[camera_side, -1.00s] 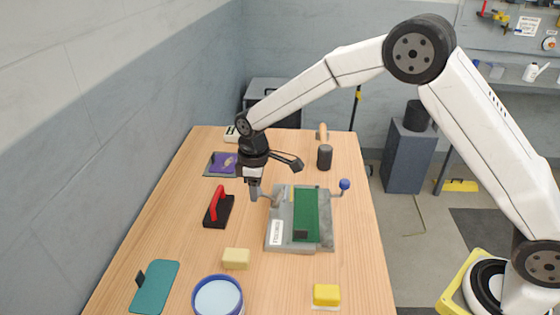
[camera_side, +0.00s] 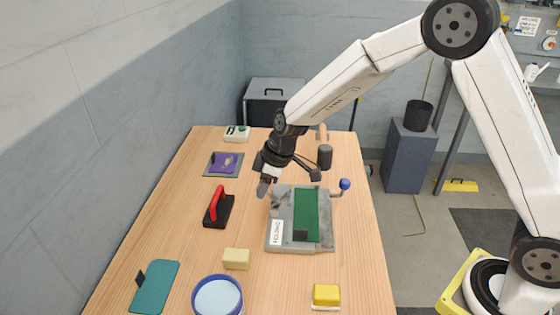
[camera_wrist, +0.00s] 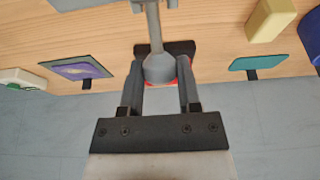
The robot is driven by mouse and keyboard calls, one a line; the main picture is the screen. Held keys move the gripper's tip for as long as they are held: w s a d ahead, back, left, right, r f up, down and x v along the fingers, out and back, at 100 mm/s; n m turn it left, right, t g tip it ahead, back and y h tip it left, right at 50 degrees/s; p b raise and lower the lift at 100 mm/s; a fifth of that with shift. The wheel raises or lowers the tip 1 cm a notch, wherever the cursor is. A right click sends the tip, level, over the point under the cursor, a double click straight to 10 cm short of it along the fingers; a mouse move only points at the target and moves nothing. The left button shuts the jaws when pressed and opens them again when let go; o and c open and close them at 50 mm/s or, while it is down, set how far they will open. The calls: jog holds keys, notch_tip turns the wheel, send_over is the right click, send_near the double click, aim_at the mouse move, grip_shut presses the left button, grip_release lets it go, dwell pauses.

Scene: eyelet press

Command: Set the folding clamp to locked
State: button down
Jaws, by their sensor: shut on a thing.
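A grey press fixture (camera_side: 285,248) with a green panel (camera_side: 306,210) and a white label on its front left stands on the table. My gripper (camera_side: 266,186) is tilted over at the fixture's left back corner. In the wrist view my gripper (camera_wrist: 160,76) is shut on the rounded end of the folding clamp's grey lever (camera_wrist: 155,30). The lever's stem runs from between the fingers toward the fixture at the top edge. In the side view the gripper hides most of the lever, so its exact angle is unclear.
A red-handled tool on a black base (camera_side: 226,212) lies left of the fixture. A blue-knobbed lever (camera_side: 345,184) sticks out at its right. A beige block (camera_side: 236,259), blue bowl (camera_side: 217,296) and yellow block (camera_side: 326,295) lie in front.

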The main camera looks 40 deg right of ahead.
aim_at(290, 195)
jog(key=shift+s+d+r+t+y, duration=0.15)
jog(key=shift+s+d+t+y, duration=0.15)
jog(key=shift+t+y, duration=0.2)
jog(key=shift+s+d+t+y, duration=0.1)
jog(key=shift+d+t+y, duration=0.1)
jog(key=shift+t+y, duration=0.1)
jog(key=shift+s+d+t+y, duration=0.15)
jog(key=shift+s+t+y, duration=0.05)
jog(key=shift+t+y, duration=0.1)
jog(key=shift+s+d+r, duration=0.1)
jog(key=shift+s+d, duration=0.1)
jog(key=shift+s+d+t+y, duration=0.3)
jog(key=shift+t+y, duration=0.4)
jog(key=shift+s+d+f+t+y, duration=0.3)
jog(key=shift+s+d+t+y, duration=0.2)
jog(key=shift+t+y, duration=0.35)
jog(key=shift+s+d+f+t+y, duration=0.25)
jog(key=shift+s+d+t+y, duration=0.25)
jog(key=shift+t+y, duration=0.35)
jog(key=shift+c, duration=1.5)
grip_release()
